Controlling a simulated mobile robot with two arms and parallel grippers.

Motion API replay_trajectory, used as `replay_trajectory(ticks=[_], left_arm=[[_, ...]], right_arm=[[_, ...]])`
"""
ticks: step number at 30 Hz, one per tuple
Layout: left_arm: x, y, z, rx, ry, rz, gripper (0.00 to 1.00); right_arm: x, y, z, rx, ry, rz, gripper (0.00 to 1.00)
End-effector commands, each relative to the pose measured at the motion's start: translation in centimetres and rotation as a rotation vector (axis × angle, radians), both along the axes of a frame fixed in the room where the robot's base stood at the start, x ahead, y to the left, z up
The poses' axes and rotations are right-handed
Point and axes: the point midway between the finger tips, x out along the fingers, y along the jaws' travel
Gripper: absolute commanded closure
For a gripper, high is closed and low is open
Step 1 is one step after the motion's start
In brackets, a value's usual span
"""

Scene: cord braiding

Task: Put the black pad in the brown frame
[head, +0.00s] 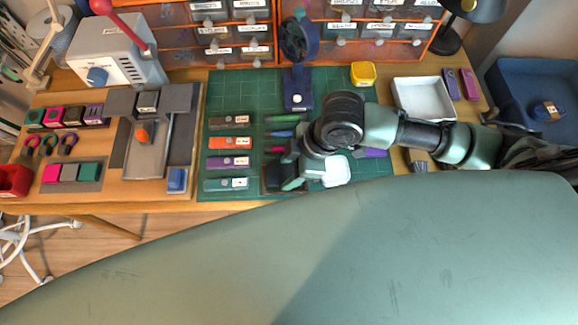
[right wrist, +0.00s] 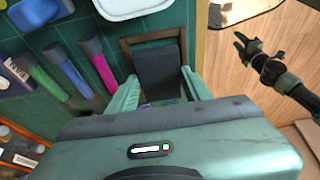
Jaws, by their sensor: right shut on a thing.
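The brown frame (right wrist: 126,46) lies on the green cutting mat near the table's front edge. In the head view its dark corner (head: 270,188) shows, partly hidden by my right gripper. The black pad (right wrist: 158,68) is between the fingers of my right gripper (right wrist: 160,92), which is shut on it. The pad is over the frame opening and looks tilted; green shows in the opening beyond its far end. I cannot tell whether its near end touches the mat. In the head view the right gripper (head: 292,172) hides most of the pad. A dark gripper, seemingly my left (right wrist: 250,48), hangs away from the table.
A white dish (head: 336,171) lies close to the right of the frame. Labelled coloured bars (head: 229,143) lie to the left, and a green marker (head: 283,118) and others behind. A white tray (head: 423,98) stands at right.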

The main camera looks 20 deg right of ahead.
Motion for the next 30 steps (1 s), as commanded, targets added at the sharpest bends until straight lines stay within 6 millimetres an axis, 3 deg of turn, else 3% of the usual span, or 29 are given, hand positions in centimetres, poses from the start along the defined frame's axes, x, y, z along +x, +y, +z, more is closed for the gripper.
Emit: replay_trajectory(ticks=[10,11,12,13,23,30], left_arm=[[0.1,0.0,0.1,0.000,-0.001,-0.001,0.64],[0.1,0.0,0.0,0.000,-0.001,-0.001,0.64],[0.1,0.0,0.0,0.000,-0.001,-0.001,0.64],[0.1,0.0,0.0,0.000,-0.001,-0.001,0.64],[0.1,-0.1,0.0,-0.001,-0.001,-0.002,0.64],[0.1,-0.1,0.2,-0.001,-0.001,-0.002,0.64]], right_arm=[[0.0,0.0,-0.8,-0.001,0.000,0.001,0.93],[0.0,0.0,-0.8,-0.001,0.001,0.001,0.42],[0.0,0.0,-0.8,-0.001,0.001,0.001,0.31],[0.0,0.0,-0.8,-0.001,0.001,0.001,0.29],[0.0,0.0,-0.6,0.000,0.000,0.001,0.29],[-0.2,-0.9,2.7,-0.001,-0.003,0.001,0.29]])
